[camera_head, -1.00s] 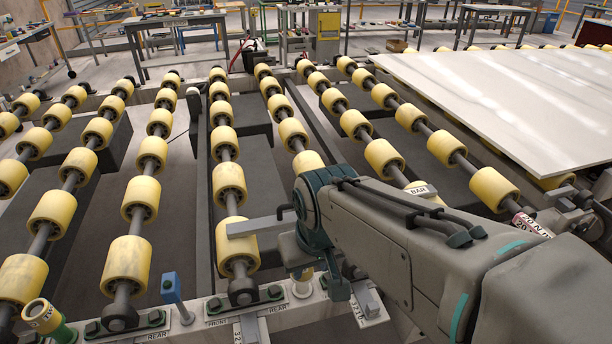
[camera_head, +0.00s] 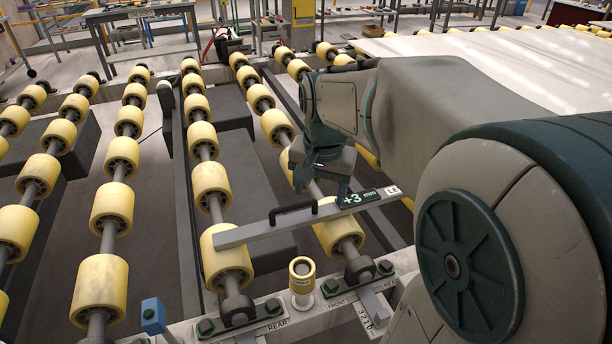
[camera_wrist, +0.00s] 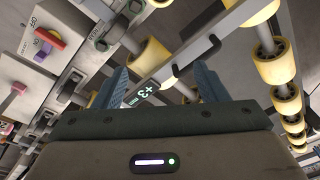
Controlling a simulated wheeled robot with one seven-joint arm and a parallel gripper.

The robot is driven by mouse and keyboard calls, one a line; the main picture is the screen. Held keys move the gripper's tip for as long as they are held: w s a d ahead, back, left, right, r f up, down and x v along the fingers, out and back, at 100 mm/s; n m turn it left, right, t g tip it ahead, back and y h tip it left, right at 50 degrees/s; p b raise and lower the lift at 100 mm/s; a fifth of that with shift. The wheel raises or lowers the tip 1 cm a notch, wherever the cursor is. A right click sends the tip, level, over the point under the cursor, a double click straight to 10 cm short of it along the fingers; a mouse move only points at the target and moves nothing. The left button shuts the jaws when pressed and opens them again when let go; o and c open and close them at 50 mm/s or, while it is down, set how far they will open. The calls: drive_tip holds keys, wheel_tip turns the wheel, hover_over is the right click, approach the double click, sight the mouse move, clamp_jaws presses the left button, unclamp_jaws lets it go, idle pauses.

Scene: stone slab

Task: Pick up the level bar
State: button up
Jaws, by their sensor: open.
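The level bar (camera_head: 260,229) is a long grey bar with a black handle and a dark display reading "+3 mm". In the head view it lies across yellow rollers near the front rail. It also shows in the wrist view (camera_wrist: 225,32), running diagonally, with its display (camera_wrist: 147,93) between my fingers. My gripper (camera_head: 322,188) is above and just behind the bar, near the display and right of the handle. In the wrist view my gripper's fingers (camera_wrist: 160,88) are apart with nothing clamped. I cannot tell whether they touch the bar.
Rows of yellow rollers (camera_head: 113,205) fill the left and middle. A white slab (camera_head: 500,65) lies at the back right. A yellow cup-like piece (camera_head: 302,272) and a blue-topped post (camera_head: 153,315) stand along the front rail. The wrist view shows a red switch (camera_wrist: 47,38) at upper left.

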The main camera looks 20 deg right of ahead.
drive_tip(key=w+d+f+m+g+b, duration=0.2)
drive_tip(key=w+d+f+m+b, duration=0.4)
drive_tip(key=w+d+m, duration=0.65)
drive_tip(key=f, duration=0.5)
drive_tip(key=w+a+f+n, duration=0.1)
drive_tip(key=f, duration=0.4)
drive_tip(key=f+n+b, duration=0.1)
drive_tip(key=f, duration=0.4)
drive_tip(key=shift+w+a, duration=0.3)
drive_tip(key=shift+r, duration=0.1)
drive_tip(key=c, duration=1.2)
clamp_jaws()
drive_tip(key=shift+r, duration=0.15)
